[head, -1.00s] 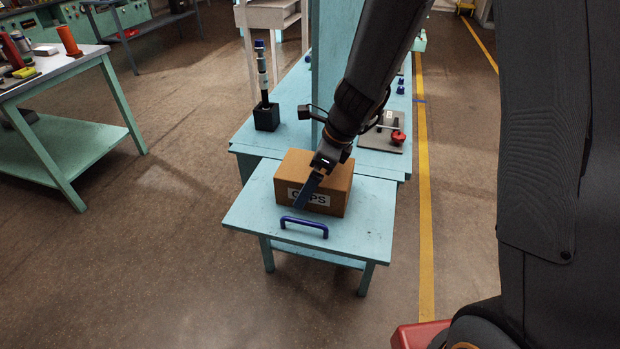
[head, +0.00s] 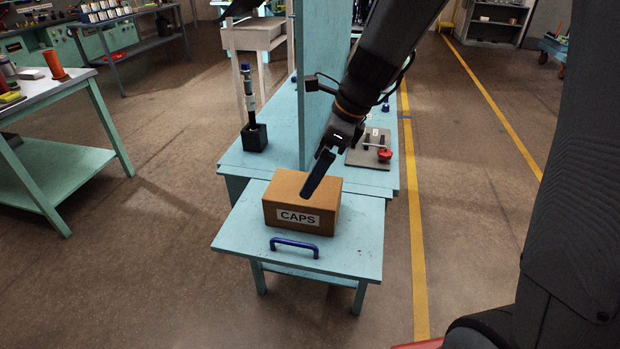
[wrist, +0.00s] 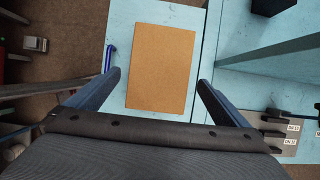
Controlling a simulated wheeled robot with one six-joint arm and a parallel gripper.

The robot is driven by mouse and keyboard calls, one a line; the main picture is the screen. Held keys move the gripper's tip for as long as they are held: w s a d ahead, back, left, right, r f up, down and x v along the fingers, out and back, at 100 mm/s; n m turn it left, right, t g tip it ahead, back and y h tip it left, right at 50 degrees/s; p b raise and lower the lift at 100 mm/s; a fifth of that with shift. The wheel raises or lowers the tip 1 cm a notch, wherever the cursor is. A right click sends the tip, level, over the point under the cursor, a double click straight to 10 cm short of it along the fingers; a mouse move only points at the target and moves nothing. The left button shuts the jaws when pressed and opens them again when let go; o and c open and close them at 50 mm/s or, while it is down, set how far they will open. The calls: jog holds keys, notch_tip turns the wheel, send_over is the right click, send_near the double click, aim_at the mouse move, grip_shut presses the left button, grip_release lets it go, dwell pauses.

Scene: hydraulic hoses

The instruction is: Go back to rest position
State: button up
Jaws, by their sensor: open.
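My gripper (head: 318,178) is in the head view, above the brown CAPS box (head: 290,203). It is empty. In the wrist view my gripper's two fingers (wrist: 158,80) stand wide apart, with the box top (wrist: 160,68) below and between them. The box sits on the light blue small table (head: 235,235), behind its blue handle (head: 295,247). My fingers look apart from the box.
A light blue bench (head: 228,160) with an upright panel (head: 318,90) stands behind the small table. On it are a black block with a hose fitting (head: 254,137) and a grey plate with a red knob (head: 370,150). Another workbench (head: 85,95) is at left. Open floor lies around.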

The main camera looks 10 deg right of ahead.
jog(key=shift+d+r, duration=0.1)
jog(key=shift+r, duration=0.15)
jog(key=s+d+f+n+h, duration=0.2)
jog(key=s+d+n, duration=0.3)
jog(key=n, duration=0.6)
jog(key=s+d+f+n+h, duration=0.2)
jog(key=s+d+n, duration=0.3)
jog(key=s+n, duration=0.3)
jog(key=shift+s+d+f+n, duration=0.25)
jog(key=shift+d+f+n, duration=0.1)
jog(key=shift+n, duration=1.15)
